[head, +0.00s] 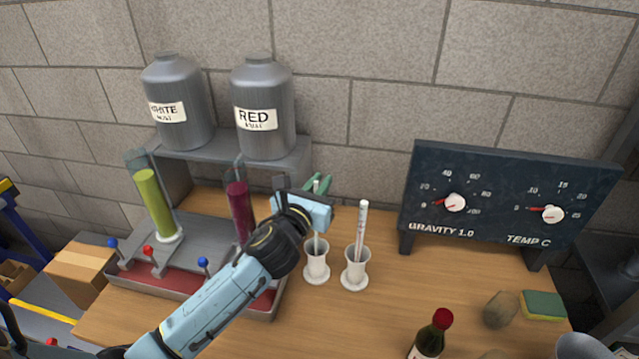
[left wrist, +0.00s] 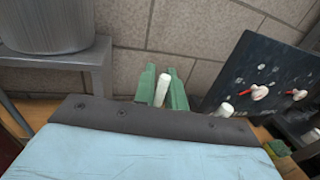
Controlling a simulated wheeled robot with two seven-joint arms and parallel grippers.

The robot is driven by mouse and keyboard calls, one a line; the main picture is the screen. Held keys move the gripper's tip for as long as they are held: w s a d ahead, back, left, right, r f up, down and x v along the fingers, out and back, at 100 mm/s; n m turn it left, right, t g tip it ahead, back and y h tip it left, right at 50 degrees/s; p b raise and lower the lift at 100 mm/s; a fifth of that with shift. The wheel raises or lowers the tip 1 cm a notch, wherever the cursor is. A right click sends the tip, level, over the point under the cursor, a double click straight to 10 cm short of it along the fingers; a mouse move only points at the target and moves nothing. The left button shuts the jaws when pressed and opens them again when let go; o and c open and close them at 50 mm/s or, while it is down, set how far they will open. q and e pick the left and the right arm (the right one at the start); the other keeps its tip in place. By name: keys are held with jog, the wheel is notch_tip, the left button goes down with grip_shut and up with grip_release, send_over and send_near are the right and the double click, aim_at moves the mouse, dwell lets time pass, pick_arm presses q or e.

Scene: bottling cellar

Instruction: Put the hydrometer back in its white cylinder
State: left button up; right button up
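Two white cylinders stand side by side on the wooden table: a left one (head: 317,269) and a right one (head: 355,274). A slim pale rod, seemingly the hydrometer (head: 316,244), stands nearly upright at the left cylinder, its lower end in or just behind the mouth; I cannot tell exactly. My left gripper (head: 318,184) has its green fingers on either side of the rod's top and looks shut on it. The left wrist view shows the white top (left wrist: 161,88) between the fingers (left wrist: 162,90). A second rod with red marks (head: 361,228) stands in the right cylinder. My right gripper is not in view.
A tray (head: 190,290) with tall green (head: 155,205) and red (head: 239,210) tubes stands left. A dark gauge panel (head: 500,200) stands back right. A bottle (head: 430,338), a cork-like lump (head: 500,310) and a sponge (head: 543,305) are front right.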

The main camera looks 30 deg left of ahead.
pick_arm(q)
jog(key=o, duration=0.4)
jog(key=s, duration=1.3)
jog(key=shift+s+d+b, duration=0.2)
jog(key=shift+d+b, duration=0.05)
jog(key=shift+b, duration=0.15)
